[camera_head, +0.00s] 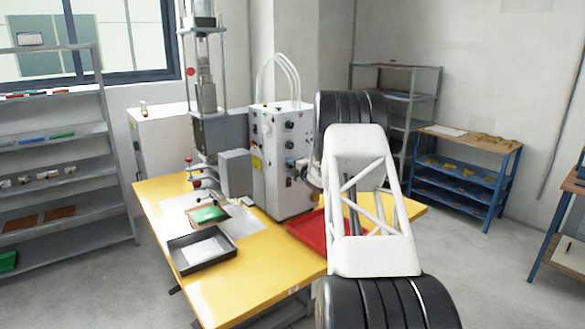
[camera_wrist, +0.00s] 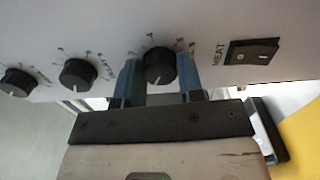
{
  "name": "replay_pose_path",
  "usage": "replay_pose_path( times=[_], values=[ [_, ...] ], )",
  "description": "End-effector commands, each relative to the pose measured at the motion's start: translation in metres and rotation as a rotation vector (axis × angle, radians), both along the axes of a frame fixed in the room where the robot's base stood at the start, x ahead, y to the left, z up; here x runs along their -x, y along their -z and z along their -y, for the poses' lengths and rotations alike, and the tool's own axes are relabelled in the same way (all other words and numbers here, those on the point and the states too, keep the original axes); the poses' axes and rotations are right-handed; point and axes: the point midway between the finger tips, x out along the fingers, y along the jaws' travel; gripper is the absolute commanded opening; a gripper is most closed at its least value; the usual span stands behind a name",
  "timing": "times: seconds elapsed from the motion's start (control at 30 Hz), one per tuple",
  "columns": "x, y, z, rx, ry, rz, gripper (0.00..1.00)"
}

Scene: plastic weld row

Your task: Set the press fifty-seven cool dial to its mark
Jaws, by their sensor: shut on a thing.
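The grey press control box (camera_head: 284,150) stands on the yellow table, with several dark knobs on its face. In the wrist view my gripper (camera_wrist: 158,76) has its two blue fingers on either side of a black dial (camera_wrist: 159,66), shut on it. The dial has a white pointer line, directed toward the bottom of the picture, with small scale marks around it. Its label is partly hidden by a finger and cannot be read surely. In the head view my arm hides the fingertips and the held dial.
Two similar dials (camera_wrist: 78,73), (camera_wrist: 17,82) sit to the left of the held one. A black rocker switch (camera_wrist: 251,51) labelled HEAT is to the right. A red tray (camera_head: 308,240) and a dark tray (camera_head: 202,250) lie on the yellow table (camera_head: 235,293).

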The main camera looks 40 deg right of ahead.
Motion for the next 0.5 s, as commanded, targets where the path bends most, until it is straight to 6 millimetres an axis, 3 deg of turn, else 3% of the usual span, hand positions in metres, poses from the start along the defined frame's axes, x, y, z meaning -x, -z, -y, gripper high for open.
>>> replay_pose_path(
  times=[0.5],
  values=[
    [0.0002, 0.0001, 0.0001, 0.343, 0.0, 0.0, 0.11]
  ],
)
